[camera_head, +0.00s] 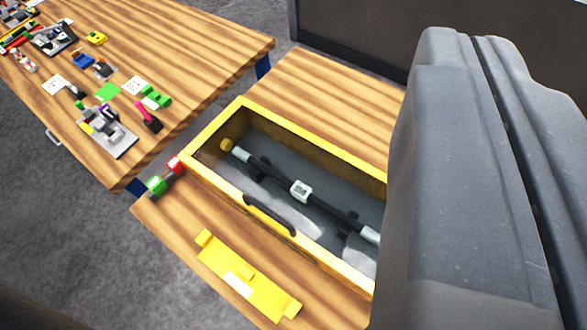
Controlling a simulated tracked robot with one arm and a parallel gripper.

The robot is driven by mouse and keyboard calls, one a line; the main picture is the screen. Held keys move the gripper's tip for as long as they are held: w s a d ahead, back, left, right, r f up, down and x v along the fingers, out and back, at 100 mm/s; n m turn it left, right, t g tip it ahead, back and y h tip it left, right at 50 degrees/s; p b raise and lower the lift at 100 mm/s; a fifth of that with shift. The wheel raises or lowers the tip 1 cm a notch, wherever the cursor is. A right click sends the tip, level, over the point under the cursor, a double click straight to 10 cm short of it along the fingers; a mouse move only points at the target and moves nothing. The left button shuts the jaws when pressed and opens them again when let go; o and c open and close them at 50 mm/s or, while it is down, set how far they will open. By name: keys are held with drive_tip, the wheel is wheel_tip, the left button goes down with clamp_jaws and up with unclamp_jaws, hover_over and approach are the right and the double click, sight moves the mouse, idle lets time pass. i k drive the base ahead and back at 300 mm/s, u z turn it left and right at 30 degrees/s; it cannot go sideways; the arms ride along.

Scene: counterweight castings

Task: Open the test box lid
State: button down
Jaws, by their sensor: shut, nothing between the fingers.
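The test box (215,128) is a long box with a yellow rim, set into or standing on a wooden table. Pale glare patches over its opening look like a clear lid (285,208) lying shut across it; its edges are hard to make out. A dark curved handle (270,215) is on the box's near long side. Inside lies a dark bar with white fittings (301,190). My gripper (474,38) is large and grey at the right of the view, its two fingers together with a thin seam. It hides the box's right end. I cannot tell its distance from the handle.
A yellow plate (250,283) lies in front of the box. Red (174,165) and green (157,185) pieces are at its left corner. A second wooden table (190,55) at upper left holds several small parts. A dark panel (350,45) stands behind.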

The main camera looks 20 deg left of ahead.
sight(284, 226)
drive_tip(key=u, duration=0.75)
drive_tip(key=k, duration=1.25)
drive_tip(key=z, duration=0.85)
drive_tip(key=i, duration=1)
drive_tip(key=u, duration=0.1)
